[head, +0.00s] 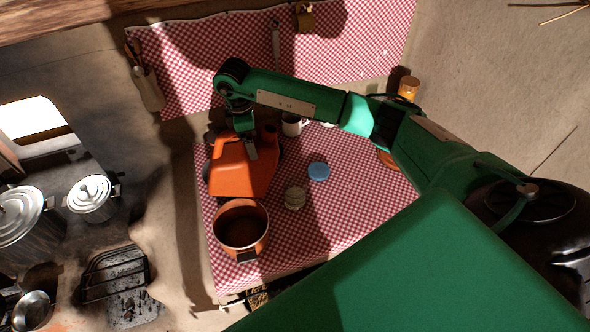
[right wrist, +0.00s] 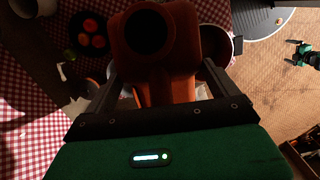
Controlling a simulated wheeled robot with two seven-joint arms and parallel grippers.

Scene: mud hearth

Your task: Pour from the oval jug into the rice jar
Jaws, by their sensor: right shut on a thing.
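The oval jug (head: 240,172) is orange, over the back left of the checked cloth in the head view. My right gripper (head: 245,140) is shut on it, and its dark round opening shows between the fingers in the right wrist view (right wrist: 150,28). The jug looks tilted, but I cannot tell how far, nor whether anything flows.
An orange-brown pot (head: 240,228) stands in front of the jug. The stove with lidded pots (head: 90,195) is at left.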

